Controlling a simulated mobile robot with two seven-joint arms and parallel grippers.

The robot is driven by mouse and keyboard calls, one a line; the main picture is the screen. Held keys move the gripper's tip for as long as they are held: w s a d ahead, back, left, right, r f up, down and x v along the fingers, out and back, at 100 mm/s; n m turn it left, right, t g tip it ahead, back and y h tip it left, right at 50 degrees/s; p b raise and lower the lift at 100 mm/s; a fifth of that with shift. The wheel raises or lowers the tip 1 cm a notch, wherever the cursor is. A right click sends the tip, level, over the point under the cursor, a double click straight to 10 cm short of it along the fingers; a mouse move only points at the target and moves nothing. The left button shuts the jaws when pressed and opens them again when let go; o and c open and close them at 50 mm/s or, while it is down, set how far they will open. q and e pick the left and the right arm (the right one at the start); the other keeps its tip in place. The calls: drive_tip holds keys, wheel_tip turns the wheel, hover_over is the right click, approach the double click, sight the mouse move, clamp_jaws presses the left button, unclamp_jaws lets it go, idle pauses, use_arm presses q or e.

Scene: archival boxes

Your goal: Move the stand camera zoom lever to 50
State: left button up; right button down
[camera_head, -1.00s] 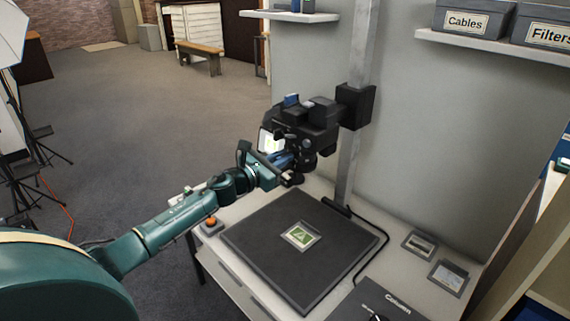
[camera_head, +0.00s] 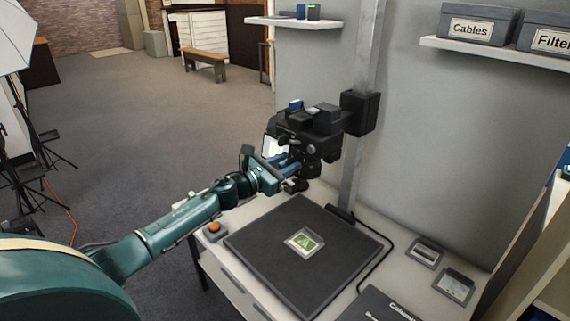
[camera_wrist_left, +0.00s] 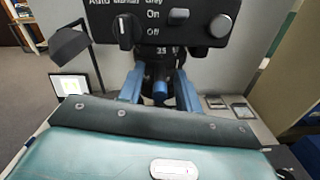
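The black stand camera (camera_head: 318,128) is mounted on the column above the dark baseboard. In the left wrist view its control panel (camera_wrist_left: 180,22) shows the words Auto, Manual, Grey, On and Off. Below the panel is the lens ring (camera_wrist_left: 164,51) with partly readable numbers, including a 35. A small blue-tipped lever (camera_wrist_left: 160,88) shows under the ring. My left gripper (camera_head: 292,168) is at the camera's underside. In the left wrist view its two blue fingers (camera_wrist_left: 158,92) stand apart on either side of the lever, with gaps visible. The lever's setting cannot be read. My right gripper is out of view.
The baseboard (camera_head: 340,262) with a small framed green card (camera_head: 304,242) lies below the camera. An orange button (camera_head: 213,228) is at the table's left. The grey column (camera_head: 352,175) stands behind. Boxes sit on a wall shelf (camera_head: 480,52) at upper right.

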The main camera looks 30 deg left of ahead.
use_arm(q)
drive_tip(key=shift+s+a+f, duration=0.1)
drive_tip(key=shift+s+f, duration=0.05)
drive_tip(key=shift+s, duration=0.1)
drive_tip(key=b+v, duration=0.2)
drive_tip(key=v, duration=1)
drive_tip(key=shift+s+b, duration=0.3)
drive_tip(key=shift+b, duration=0.1)
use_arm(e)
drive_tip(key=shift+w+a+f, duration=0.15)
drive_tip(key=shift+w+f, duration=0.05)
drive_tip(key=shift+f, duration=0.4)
use_arm(q)
drive_tip(key=shift+a, duration=0.1)
